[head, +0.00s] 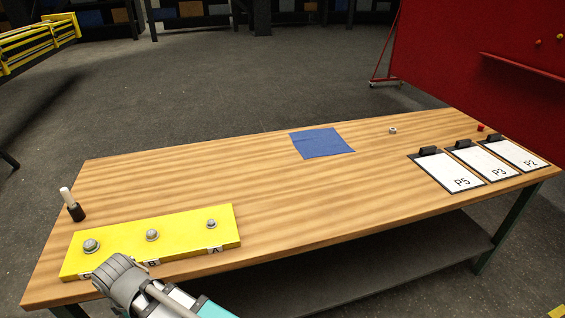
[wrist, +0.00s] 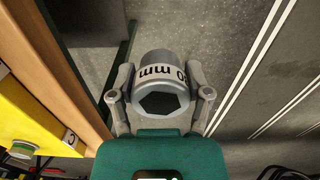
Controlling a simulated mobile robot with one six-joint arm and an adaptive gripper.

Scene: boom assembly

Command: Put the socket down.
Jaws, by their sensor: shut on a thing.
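In the wrist view, a grey metal socket (wrist: 160,64) with a white band reading "0 mm", partly cut off, is between the two fingers of my gripper (wrist: 159,97). Its hexagonal opening faces the camera. The gripper is shut on its sides. Floor shows behind the socket, and the table's edge (wrist: 75,82) is to its left, apart from it. In the head view, my arm's end is in front of the yellow block's left part, and the socket is not visible there.
The yellow block (head: 190,235) bears three bolts with labels C, B and A. A blue cloth (head: 320,143), a small nut (head: 392,130), a red piece (head: 481,127) and clipboards (head: 450,172) lie rightward. The table's middle is clear.

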